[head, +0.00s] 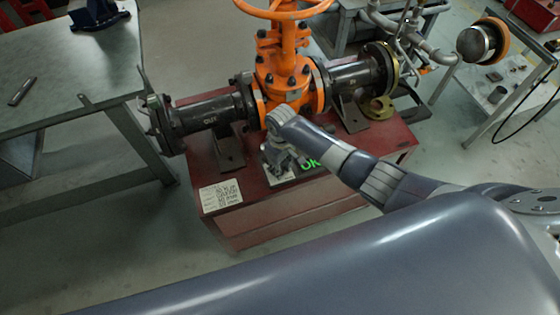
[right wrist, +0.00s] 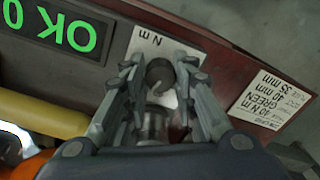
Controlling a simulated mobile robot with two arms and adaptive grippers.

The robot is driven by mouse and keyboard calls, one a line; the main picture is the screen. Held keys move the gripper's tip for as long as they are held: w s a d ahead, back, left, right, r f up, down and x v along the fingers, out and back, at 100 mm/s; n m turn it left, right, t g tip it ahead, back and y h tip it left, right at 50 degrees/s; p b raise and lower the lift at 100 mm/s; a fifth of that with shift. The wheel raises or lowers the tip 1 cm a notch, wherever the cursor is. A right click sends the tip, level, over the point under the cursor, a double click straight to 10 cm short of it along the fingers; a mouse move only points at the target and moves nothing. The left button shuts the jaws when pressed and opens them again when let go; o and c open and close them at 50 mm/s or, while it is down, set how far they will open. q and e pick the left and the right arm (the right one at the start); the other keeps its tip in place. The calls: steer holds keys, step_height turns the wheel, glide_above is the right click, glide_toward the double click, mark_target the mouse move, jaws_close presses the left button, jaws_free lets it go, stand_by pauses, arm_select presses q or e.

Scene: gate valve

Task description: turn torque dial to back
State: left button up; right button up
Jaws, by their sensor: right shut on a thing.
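The torque dial (right wrist: 159,72) shows in the right wrist view as a small dark round piece in front of a white plate marked "N m" (right wrist: 150,42). My right gripper (right wrist: 160,62) has its fingers on either side of the dial and is shut on it. In the head view my right gripper (head: 284,158) reaches down to the front of the red stand, and its wrist hides the dial there. Which way the dial points is hard to tell. My left gripper is not in view.
The orange gate valve (head: 286,75) with dark flanged pipes stands on the red stand (head: 310,205), just behind my right gripper. A display (right wrist: 65,32) reads green "OK 0" beside the dial. A grey table (head: 75,75) is at left, with open floor between.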

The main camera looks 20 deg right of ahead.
steer(key=m+p, duration=0.3)
steer(key=m, duration=0.2)
steer(key=shift+a+r+m, duration=0.1)
steer(key=shift+m, duration=0.2)
steer(key=m+p, duration=0.2)
steer(key=m, duration=0.2)
steer(key=shift+m, duration=0.4)
steer(key=o, duration=1.1)
steer(key=shift+c, duration=0.2)
step_height(320, 180, up, 12)
stand_by(0.4)
